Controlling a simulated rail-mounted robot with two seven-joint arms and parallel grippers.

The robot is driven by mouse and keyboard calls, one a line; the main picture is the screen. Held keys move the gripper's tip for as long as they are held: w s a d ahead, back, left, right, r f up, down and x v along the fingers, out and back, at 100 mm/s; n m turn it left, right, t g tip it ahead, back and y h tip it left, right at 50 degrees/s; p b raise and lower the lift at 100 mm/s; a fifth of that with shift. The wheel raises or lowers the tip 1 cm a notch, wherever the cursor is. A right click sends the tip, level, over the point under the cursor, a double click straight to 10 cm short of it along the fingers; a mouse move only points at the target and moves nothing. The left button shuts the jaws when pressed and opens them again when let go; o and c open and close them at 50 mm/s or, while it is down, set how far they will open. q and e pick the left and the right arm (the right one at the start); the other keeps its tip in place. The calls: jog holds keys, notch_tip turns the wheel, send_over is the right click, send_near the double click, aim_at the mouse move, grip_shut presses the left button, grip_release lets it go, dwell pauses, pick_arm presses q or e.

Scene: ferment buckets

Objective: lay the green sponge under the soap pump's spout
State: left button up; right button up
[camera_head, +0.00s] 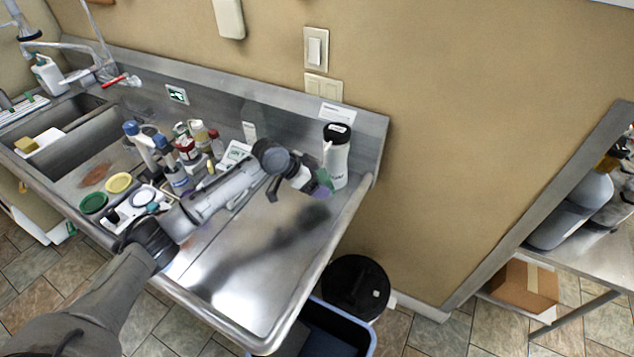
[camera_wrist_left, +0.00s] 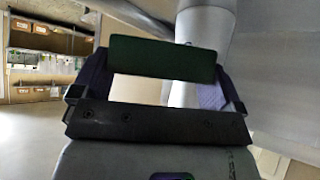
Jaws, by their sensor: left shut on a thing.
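My left gripper (camera_head: 317,184) is shut on the green sponge (camera_head: 323,176), just in front of the bottle's lower part. In the wrist view the dark green sponge (camera_wrist_left: 162,58) spans between the two fingers of my left gripper (camera_wrist_left: 158,88). A pale upright body, likely the bottle (camera_wrist_left: 200,38), rises close behind it. I cannot tell whether the sponge touches the counter. My right gripper is not in view.
Several bottles (camera_head: 190,150) stand left of my left arm. Green (camera_head: 93,203) and yellow (camera_head: 118,183) round lids lie near the sink. The front right counter (camera_head: 285,270) is clear.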

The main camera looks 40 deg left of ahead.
pick_arm(q)
jog(key=shift+f, duration=0.65)
jog(key=shift+w+f+p, duration=0.15)
jog(key=shift+f+p, duration=0.1)
jog(key=shift+p, duration=0.25)
jog(key=shift+f, duration=0.2)
jog(key=shift+f, duration=0.1)
jog(key=shift+f+b, duration=0.35)
jog(key=shift+f, duration=0.2)
jog(key=o, duration=0.6)
jog(key=shift+r, duration=0.15)
